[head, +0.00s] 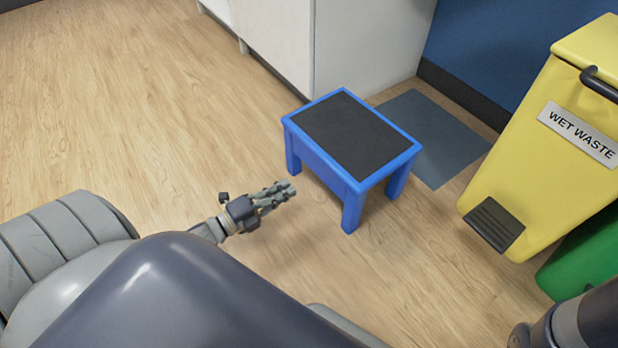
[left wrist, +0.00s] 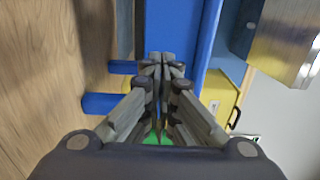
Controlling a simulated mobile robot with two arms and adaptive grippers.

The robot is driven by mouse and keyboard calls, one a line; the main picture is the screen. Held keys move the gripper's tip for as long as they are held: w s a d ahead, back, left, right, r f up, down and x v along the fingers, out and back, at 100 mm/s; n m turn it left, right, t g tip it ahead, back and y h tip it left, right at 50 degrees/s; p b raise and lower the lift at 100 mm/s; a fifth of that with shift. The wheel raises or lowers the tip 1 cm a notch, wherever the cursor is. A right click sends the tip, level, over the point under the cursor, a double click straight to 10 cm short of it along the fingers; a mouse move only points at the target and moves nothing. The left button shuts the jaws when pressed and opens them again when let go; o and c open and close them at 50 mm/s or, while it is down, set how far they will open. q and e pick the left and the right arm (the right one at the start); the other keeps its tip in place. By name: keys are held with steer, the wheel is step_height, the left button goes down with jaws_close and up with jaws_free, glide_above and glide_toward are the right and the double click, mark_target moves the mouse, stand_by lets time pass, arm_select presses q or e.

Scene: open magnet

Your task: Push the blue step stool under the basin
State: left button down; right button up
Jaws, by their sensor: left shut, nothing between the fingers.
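The blue step stool (head: 352,135) with a dark top stands upright on the wood floor in the middle of the head view, in front of a pale cabinet. My left gripper (head: 290,188) is shut and empty, low beside the stool's near left side and pointing towards it. In the head view a small gap shows between fingertips and stool. In the left wrist view the shut fingers (left wrist: 165,58) point at the blue stool side (left wrist: 172,25), and whether they touch it is unclear. The basin is not identifiable in these views. My right gripper is not in view.
A blue-grey floor mat (head: 437,135) lies behind the stool by the blue wall. The pale cabinet (head: 345,45) stands beyond it. A yellow "WET WASTE" bin (head: 535,150) and a green bin (head: 590,255) stand at right. The floor at left is clear.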

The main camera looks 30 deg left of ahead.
mark_target(318, 171)
arm_select(q)
steer(key=b+x, duration=0.3)
steer(key=x, duration=0.3)
steer(key=shift+w+d+f, duration=0.15)
steer(key=shift+w+f, duration=0.05)
steer(key=shift+w, duration=0.1)
steer(key=shift+b+x, duration=0.65)
steer(key=shift+x, duration=0.2)
steer(key=shift+r, duration=0.2)
